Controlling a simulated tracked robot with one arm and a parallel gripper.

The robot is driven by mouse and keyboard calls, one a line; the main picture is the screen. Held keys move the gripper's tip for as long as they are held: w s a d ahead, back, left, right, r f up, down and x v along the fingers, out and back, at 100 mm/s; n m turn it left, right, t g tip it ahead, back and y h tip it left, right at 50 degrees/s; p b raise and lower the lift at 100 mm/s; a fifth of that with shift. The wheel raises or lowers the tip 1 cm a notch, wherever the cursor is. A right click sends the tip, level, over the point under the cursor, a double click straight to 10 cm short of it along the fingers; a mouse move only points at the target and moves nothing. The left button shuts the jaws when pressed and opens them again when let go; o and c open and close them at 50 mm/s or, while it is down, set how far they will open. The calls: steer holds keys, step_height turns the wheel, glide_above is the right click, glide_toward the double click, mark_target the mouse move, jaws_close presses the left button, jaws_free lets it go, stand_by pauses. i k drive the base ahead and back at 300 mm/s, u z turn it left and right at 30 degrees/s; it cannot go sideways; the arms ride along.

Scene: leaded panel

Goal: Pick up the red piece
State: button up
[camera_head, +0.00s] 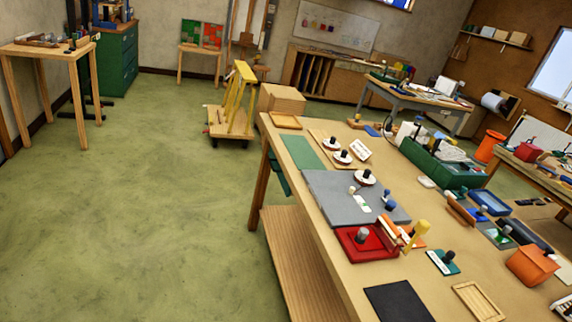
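A flat red square piece (350,251) with a raised rim and a grey cylindrical knob lies on the near-left part of the wooden table (322,238). It sits just in front of a grey board (322,190). An orange piece (416,228) and a yellow-topped upright item lie close to its right side; whether they touch it I cannot tell. My gripper does not show in this view, so its state and distance to the red piece cannot be seen.
A black mat (398,301) and a small wooden frame (479,301) lie nearer. White-and-dark knobbed pieces (341,157) and a green case (438,165) stand farther back. Green floor (130,210) left of the table is open. A yellow trestle (238,96) stands beyond.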

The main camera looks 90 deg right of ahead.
mark_target(363, 240)
steer(key=i, duration=1.75)
steer(key=z, duration=4)
steer(key=i, duration=1.05)
steer(key=u, duration=0.1)
